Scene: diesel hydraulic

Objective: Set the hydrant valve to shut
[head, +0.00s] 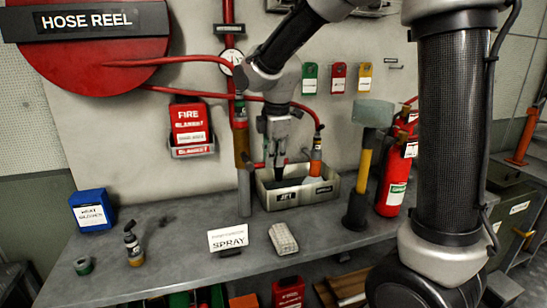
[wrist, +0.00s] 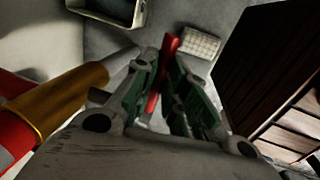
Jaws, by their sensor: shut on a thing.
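My gripper (head: 279,163) points down in front of the wall panel, beside the brass-coloured section of a vertical pipe (head: 241,147). In the wrist view its two fingers (wrist: 172,95) are closed on a slim red lever (wrist: 168,45), whose end sticks out past the fingertips. A small red piece (head: 259,165) shows between the pipe and my gripper in the head view; it looks like the same lever. My gripper hides most of the valve, and its setting cannot be read. A brass and red fitting (wrist: 65,105) lies close to the left of the fingers.
An open grey tray (head: 290,197) is below my gripper, with an orange-banded hose nozzle (head: 316,155) at it. A SPRAY sign (head: 228,239), a pale block (head: 284,238) and a blue glove box (head: 90,210) stand on the bench. A mallet (head: 363,165) and extinguisher (head: 393,180) stand right.

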